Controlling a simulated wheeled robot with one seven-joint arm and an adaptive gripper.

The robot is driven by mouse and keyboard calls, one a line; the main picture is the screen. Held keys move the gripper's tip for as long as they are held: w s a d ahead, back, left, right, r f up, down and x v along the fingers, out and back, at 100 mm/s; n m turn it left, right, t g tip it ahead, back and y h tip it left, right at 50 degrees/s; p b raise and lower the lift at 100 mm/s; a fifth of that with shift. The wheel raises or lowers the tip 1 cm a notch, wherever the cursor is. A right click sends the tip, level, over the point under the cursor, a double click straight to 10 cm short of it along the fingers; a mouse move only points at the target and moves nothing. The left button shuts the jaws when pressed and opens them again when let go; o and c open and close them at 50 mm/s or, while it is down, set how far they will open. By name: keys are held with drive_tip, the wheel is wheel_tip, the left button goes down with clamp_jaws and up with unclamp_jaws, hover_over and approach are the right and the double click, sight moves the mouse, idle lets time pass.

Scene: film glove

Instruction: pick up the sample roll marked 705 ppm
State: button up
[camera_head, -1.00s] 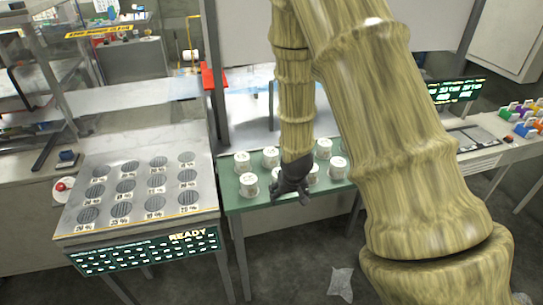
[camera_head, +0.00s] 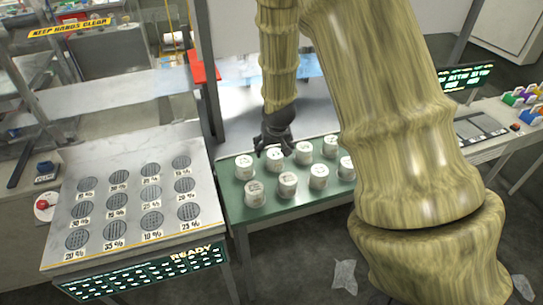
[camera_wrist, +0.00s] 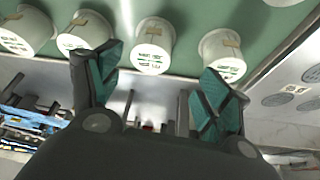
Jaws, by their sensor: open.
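Several white sample rolls stand in two rows on a green-topped table, among them a front roll (camera_head: 255,193) and a back-left roll (camera_head: 243,167). Their labels are too small or blurred to read, so I cannot tell which is marked 705 ppm. My gripper (camera_head: 273,140) is open and empty, above the back row near the second roll from the left (camera_head: 275,160). In the wrist view my gripper (camera_wrist: 163,62) has its two fingers spread, with a labelled roll (camera_wrist: 153,46) beyond and between them. Another roll (camera_wrist: 221,52) shows near the right finger.
The green table (camera_head: 225,196) adjoins a grey panel (camera_head: 60,245) with round grilles marked in percent and a READY display (camera_head: 190,257). A red button (camera_head: 43,202) is at its left. Another bench (camera_head: 505,143) with colored items stands right. A white pouch (camera_head: 344,275) lies on the floor.

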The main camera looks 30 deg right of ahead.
sight(276, 156)
drive_tip(key=shift+s+d+f, duration=0.1)
drive_tip(key=shift+d+f, duration=0.3)
drive_tip(key=shift+f, duration=0.2)
drive_tip(key=shift+p+x, duration=0.45)
drive_tip(key=shift+x, duration=0.55)
drive_tip(key=shift+d+p+x, duration=0.1)
drive_tip(key=shift+p+x, duration=0.7)
drive_tip(key=shift+x, duration=0.85)
drive_tip(key=shift+d+p+x, duration=0.15)
drive_tip(key=shift+p+x, duration=0.65)
drive_tip(key=shift+x, duration=0.8)
drive_tip(key=c, duration=1.2)
